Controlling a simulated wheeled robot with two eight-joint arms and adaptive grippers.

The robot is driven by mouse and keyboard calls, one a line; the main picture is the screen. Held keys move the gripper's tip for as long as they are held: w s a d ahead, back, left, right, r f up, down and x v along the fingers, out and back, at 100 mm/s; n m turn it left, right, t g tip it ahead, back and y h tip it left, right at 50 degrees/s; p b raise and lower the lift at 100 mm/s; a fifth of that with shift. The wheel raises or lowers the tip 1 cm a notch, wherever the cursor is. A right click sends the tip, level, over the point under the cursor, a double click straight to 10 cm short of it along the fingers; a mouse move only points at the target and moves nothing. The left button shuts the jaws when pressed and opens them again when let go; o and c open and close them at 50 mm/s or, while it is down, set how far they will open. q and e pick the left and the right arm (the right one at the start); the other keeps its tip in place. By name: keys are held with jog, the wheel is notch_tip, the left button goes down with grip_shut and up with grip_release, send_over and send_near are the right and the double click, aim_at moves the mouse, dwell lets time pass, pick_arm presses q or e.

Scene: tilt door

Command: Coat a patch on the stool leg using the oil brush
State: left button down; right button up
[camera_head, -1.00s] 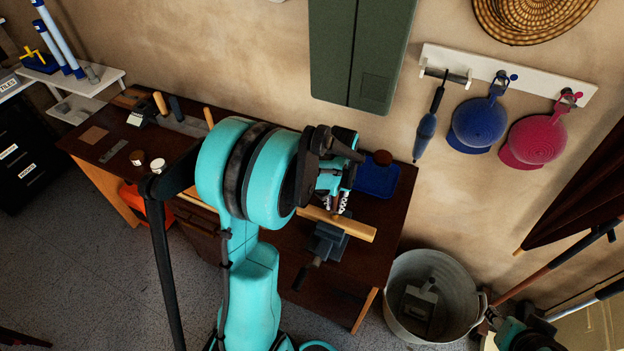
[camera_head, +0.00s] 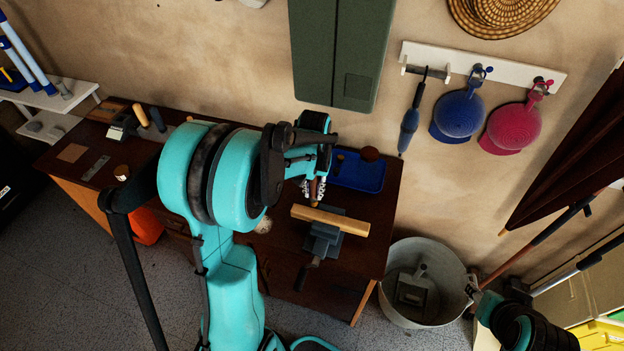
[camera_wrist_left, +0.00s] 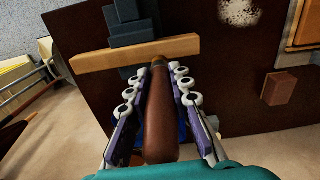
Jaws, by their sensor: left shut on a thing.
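The stool leg, a pale wooden bar (camera_head: 345,222), is clamped across a dark grey vise (camera_head: 322,240) on the workbench. The leg also spans the upper left of the left wrist view (camera_wrist_left: 105,59). My left gripper (camera_head: 314,190) is just behind the leg, left of its middle. It is shut on the oil brush, whose brown handle (camera_wrist_left: 160,125) lies between the fingers in the left wrist view. The brush's far end meets the leg's edge in that view; I cannot tell whether they touch. The bristles are not clearly visible.
A blue tray (camera_head: 358,172) lies behind the vise on the dark workbench (camera_head: 285,235). Tools and a small jar (camera_head: 122,172) are at its left. A metal tub (camera_head: 425,255) stands right of the bench. A green cabinet (camera_head: 338,50) hangs above.

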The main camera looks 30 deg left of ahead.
aim_at(314, 183)
pick_arm(q)
jog(key=shift+a+r+p, duration=0.1)
jog(key=shift+r+p, duration=0.2)
jog(key=shift+r, duration=0.3)
jog(key=shift+r+p, duration=0.75)
jog(key=shift+r, duration=0.4)
